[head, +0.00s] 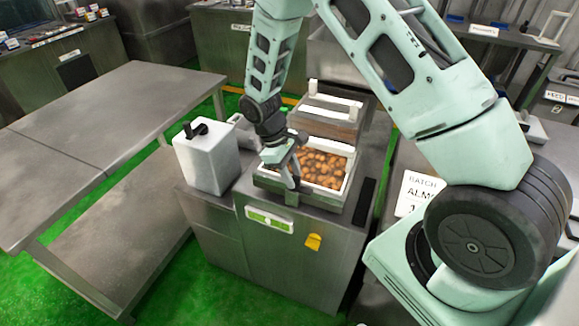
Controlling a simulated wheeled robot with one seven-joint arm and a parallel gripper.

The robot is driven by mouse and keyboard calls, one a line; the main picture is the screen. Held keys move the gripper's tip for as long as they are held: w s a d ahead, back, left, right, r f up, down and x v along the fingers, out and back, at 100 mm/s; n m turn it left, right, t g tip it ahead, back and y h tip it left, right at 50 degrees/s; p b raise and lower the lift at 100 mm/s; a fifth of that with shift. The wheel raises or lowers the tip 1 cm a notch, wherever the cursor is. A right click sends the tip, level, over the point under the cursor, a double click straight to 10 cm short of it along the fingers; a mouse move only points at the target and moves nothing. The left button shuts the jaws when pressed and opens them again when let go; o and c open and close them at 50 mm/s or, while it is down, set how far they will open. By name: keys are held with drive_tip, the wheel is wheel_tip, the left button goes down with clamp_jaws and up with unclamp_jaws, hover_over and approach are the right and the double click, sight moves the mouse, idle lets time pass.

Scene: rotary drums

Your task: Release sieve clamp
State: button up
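The sieve (345,187) is a white-framed tray filled with brown almond-like pieces, set on top of a grey metal cabinet. A small grey block, which looks like the clamp (291,198), sits at the middle of the tray's front edge. My gripper (291,183) points down at the front left of the tray, right by this block. The fingers are small and partly overlap the tray and block, so I cannot tell whether they touch it or how far apart they are. My arm reaches in from the right and above.
A white box with a black knob (207,160) stands left of the sieve. A second white-handled frame (331,108) is behind it. A bare steel table (120,110) is at left.

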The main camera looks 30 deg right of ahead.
drive_tip(key=b+v, duration=0.2)
drive_tip(key=v, duration=1.5)
drive_tip(key=shift+r, duration=0.25)
drive_tip(key=shift+s, duration=0.1)
drive_tip(key=s+a+r+t+y, duration=0.2)
drive_tip(key=s+a+r, duration=0.1)
drive_tip(key=s+a, duration=1)
drive_tip(key=s+a+n+t+y, duration=0.1)
drive_tip(key=s+t, duration=0.1)
drive_tip(key=s, duration=1.3)
drive_tip(key=shift+s+a+f, duration=0.25)
drive_tip(key=shift+s+a, duration=0.1)
drive_tip(key=shift+a, duration=0.05)
